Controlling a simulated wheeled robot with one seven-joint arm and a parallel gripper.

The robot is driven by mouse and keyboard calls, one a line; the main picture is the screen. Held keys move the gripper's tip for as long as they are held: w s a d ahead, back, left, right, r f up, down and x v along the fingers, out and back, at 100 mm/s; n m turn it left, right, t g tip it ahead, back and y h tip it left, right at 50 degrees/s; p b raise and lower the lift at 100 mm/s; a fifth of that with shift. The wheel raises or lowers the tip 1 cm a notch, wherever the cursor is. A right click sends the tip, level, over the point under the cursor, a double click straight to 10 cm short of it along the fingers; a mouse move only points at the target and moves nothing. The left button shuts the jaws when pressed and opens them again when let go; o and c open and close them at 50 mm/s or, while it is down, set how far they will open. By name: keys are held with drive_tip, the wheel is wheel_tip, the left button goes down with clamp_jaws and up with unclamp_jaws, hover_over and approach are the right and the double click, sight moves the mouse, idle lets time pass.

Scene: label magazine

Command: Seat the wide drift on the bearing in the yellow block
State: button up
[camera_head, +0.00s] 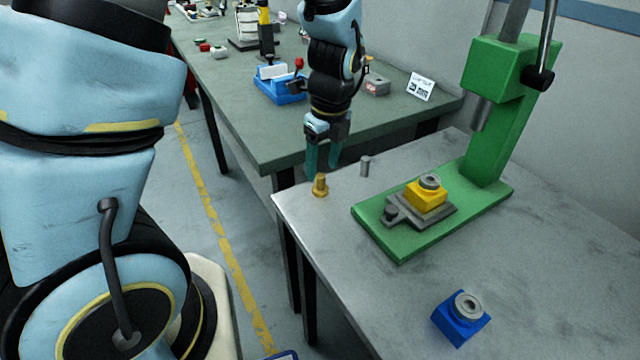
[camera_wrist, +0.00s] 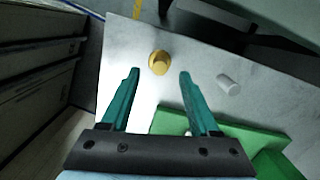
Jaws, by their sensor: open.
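A brass-coloured drift (camera_head: 320,186) stands upright near the left edge of the metal table. It looks broader than the grey cylinder (camera_head: 365,166) to its right. My gripper (camera_head: 323,168) points down just above the brass drift. In the wrist view the brass drift (camera_wrist: 159,62) shows between and beyond the open, empty teal fingers (camera_wrist: 159,76); the grey cylinder (camera_wrist: 228,84) lies outside them to the right. The yellow block (camera_head: 424,197) sits on a grey plate on the press base, with a grey ring-shaped bearing (camera_head: 430,181) on top. It is not visible in the wrist view.
The green press (camera_head: 497,110) rises behind the yellow block, its ram above the base. A blue block (camera_head: 458,324) with a grey ring stands at the front right. A green bench (camera_head: 240,115) with several items is behind. The table's right side is mostly clear.

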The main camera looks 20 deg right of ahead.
sight(321, 175)
drive_tip(key=shift+w+a+f+p, duration=0.1)
drive_tip(key=shift+w+f+p, duration=0.15)
drive_tip(key=shift+f, duration=0.8)
drive_tip(key=shift+w+a+f+p, duration=0.1)
drive_tip(key=shift+f+p, duration=0.15)
drive_tip(key=shift+f, duration=0.75)
drive_tip(key=shift+c, duration=0.4)
clamp_jaws()
